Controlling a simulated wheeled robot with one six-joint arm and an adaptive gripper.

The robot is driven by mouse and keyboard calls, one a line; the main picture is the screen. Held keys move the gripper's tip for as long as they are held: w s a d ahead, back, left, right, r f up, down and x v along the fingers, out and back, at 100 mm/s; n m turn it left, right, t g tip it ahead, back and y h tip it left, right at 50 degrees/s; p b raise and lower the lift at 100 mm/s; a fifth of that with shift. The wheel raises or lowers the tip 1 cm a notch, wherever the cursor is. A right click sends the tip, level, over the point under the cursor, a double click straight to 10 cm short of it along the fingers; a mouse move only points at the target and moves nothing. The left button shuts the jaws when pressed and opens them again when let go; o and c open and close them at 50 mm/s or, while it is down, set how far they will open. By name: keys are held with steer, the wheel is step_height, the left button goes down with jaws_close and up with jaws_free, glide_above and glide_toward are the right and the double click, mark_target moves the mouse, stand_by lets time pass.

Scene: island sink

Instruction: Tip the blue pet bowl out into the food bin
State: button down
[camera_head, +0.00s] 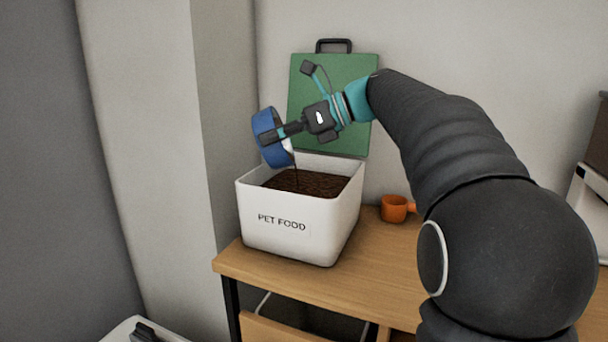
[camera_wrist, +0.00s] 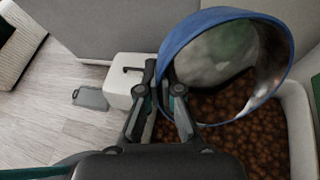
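The blue pet bowl (camera_head: 265,139) is tilted steeply on its side above the food bin. In the wrist view the bowl (camera_wrist: 174,42) shows a shiny metal inside with no food visible in it. My gripper (camera_head: 283,132) is shut on the bowl's rim; its fingers (camera_wrist: 160,78) also show in the wrist view. The white food bin (camera_head: 257,225), marked PET FOOD, stands open on the wooden top. Brown kibble (camera_head: 315,183) fills much of it and shows below the bowl in the wrist view (camera_wrist: 235,135). A thin dark streak hangs under the bowl; I cannot tell what it is.
A green panel with a black handle (camera_head: 333,100) stands upright behind the bin. An orange cup (camera_head: 394,208) stands right of the bin on the wooden top (camera_head: 375,255). A wall corner is close on the left. A white item with a dark part (camera_head: 145,331) is at lower left.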

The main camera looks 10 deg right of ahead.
steer(key=shift+d+r+y+b, duration=0.1)
steer(key=shift+d+y+b, duration=0.2)
steer(key=shift+b, duration=0.35)
steer(key=shift+s+d+r+t+y, duration=0.15)
steer(key=shift+d+y, duration=0.25)
steer(key=shift+d, duration=0.15)
steer(key=shift+s+d+r+t+y, duration=0.1)
steer(key=shift+d+t+y, duration=0.05)
steer(key=shift+d+y, duration=0.3)
steer(key=shift+s+d+r+t+y+p, duration=0.1)
steer(key=shift+d+t+y+p, duration=0.15)
steer(key=shift+d+y, duration=0.4)
steer(key=shift+s+d+r+t+y+p, duration=0.1)
steer(key=shift+d+t+y+p, duration=0.25)
steer(key=shift+y, duration=0.35)
stand_by(1.2)
steer(key=shift+s+d+y, duration=0.15)
steer(key=shift+d+y, duration=0.65)
steer(key=shift+y, duration=0.3)
stand_by(0.6)
steer(key=shift+s+d+r+m+t+y+p, duration=0.2)
steer(key=shift+d+r+m+t+y+p, duration=0.15)
steer(key=shift+d+r+y+p, duration=0.8)
stand_by(0.9)
